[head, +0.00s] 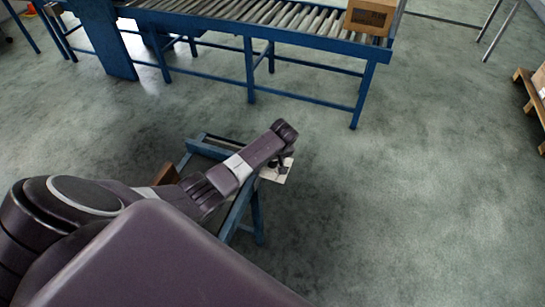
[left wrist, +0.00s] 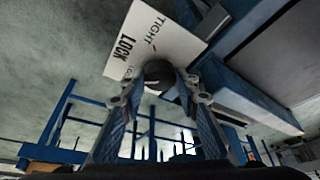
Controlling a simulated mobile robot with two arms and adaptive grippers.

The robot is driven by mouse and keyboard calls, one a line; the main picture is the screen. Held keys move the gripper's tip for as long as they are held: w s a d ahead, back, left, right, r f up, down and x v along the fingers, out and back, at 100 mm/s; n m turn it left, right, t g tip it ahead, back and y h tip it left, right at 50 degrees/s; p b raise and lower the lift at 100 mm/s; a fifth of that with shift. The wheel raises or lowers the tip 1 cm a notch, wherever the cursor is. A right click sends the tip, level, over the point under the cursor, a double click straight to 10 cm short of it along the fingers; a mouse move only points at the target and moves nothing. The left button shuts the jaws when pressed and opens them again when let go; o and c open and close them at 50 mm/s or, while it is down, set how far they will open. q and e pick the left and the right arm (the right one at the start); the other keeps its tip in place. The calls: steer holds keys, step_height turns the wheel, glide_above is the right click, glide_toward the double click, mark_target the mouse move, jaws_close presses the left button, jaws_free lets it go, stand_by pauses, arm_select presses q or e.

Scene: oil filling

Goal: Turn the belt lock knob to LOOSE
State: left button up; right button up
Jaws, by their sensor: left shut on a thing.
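The lock plate (left wrist: 150,32) is white, with the words LOCK and TIGHT in dark print in the left wrist view. A third word starting with LO is partly hidden behind the knob. The dark round belt lock knob (left wrist: 159,71) sits at the plate between my left gripper's two fingers. My left gripper (head: 280,162) is shut on the knob. In the head view the plate (head: 287,174) shows as a small pale piece under the gripper, and the knob is too small to make out. My right gripper is not in view.
A blue frame (head: 242,207) stands beneath my left arm beside the plate. A roller conveyor (head: 250,18) on blue legs runs across the back, with a cardboard box (head: 370,16) on its right end. A pallet (head: 530,90) is at the right edge. The floor between is clear.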

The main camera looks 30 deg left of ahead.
arm_select(q)
steer(key=shift+w+r+n, duration=0.1)
steer(key=shift+n, duration=0.7)
steer(key=shift+y, duration=0.3)
steer(key=o, duration=1.2)
steer(key=shift+c, duration=0.2)
steer(key=v, duration=1.2)
steer(key=shift+w, duration=0.15)
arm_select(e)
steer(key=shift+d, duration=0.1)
arm_select(q)
steer(key=shift+a, duration=0.1)
